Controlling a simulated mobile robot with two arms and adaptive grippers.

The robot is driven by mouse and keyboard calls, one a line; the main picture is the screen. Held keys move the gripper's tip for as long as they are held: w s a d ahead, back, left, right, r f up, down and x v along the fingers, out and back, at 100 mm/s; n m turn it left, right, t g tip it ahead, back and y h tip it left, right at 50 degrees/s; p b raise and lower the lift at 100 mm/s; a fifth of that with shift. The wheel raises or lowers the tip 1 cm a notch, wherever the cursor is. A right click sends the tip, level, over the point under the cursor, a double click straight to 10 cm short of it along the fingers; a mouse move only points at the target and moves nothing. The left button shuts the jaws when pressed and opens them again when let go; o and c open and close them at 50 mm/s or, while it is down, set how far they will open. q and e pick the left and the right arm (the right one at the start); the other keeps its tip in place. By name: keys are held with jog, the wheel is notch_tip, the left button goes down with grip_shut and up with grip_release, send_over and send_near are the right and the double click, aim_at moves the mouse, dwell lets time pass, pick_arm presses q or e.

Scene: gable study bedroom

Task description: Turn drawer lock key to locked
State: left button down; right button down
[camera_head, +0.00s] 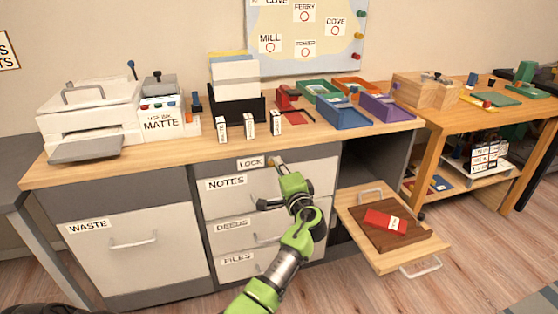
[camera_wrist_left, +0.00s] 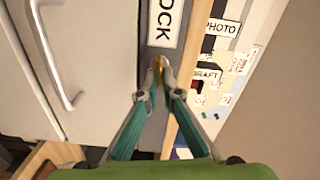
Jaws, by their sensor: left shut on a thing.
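The desk's top drawer (camera_head: 228,197), labelled NOTES, is closed. A LOCK label (camera_head: 250,162) sits on the strip above it, and it also shows large in the left wrist view (camera_wrist_left: 166,20). Just beside the label is the small brass drawer lock key (camera_wrist_left: 158,62). My left gripper (camera_head: 277,167) reaches up to that spot. In the left wrist view its two fingertips (camera_wrist_left: 157,78) come together on the key and are shut on it. The fingers hide part of the key, and I cannot tell its exact turn angle. My right gripper is not in view.
Right of the drawers, a wooden pull-out tray (camera_head: 352,221) with a red box (camera_head: 385,222) juts out low near my left arm. The desktop (camera_head: 105,165) above carries a printer (camera_head: 88,112), small label blocks and coloured trays (camera_head: 342,113).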

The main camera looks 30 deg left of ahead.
pick_arm(q)
jog(key=shift+r+m+p, duration=0.1)
jog(key=shift+m+p, duration=0.45)
jog(key=shift+m, duration=0.45)
jog(key=c, duration=2.3)
grip_release()
jog(key=shift+w, duration=0.1)
jog(key=shift+o, duration=0.3)
jog(key=shift+f, duration=0.2)
jog(key=v, duration=1.2)
